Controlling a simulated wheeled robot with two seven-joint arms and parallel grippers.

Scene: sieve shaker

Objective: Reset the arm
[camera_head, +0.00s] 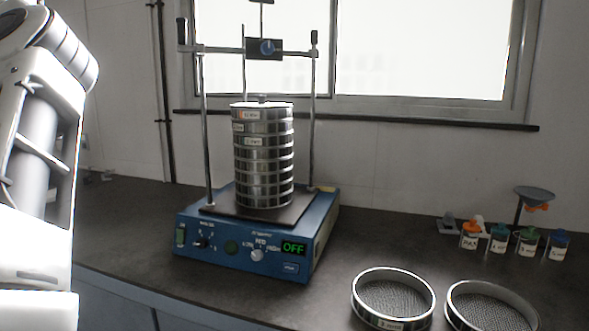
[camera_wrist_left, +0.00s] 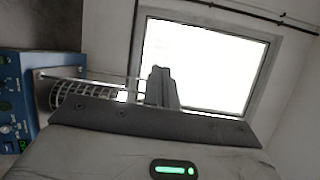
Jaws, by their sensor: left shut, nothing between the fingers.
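My left arm (camera_head: 40,130) stands at the left edge of the head view, well left of the shaker, and its fingers are out of that picture. In the left wrist view my left gripper (camera_wrist_left: 161,82) is shut and empty, with its fingers together against the bright window. The blue sieve shaker (camera_head: 250,243) stands on the dark bench, its display reading OFF. A stack of metal sieves (camera_head: 264,160) stands upright on its plate under the clamp bar (camera_head: 290,50). The shaker also shows sideways in the wrist view (camera_wrist_left: 12,95). My right gripper is in neither view.
Two loose round sieves (camera_head: 392,297) (camera_head: 490,308) lie at the bench's front right. Several small labelled jars (camera_head: 499,238) and a grey funnel on a stand (camera_head: 534,192) are at the far right. The bench (camera_head: 385,230) is clear between shaker and jars. A window is behind.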

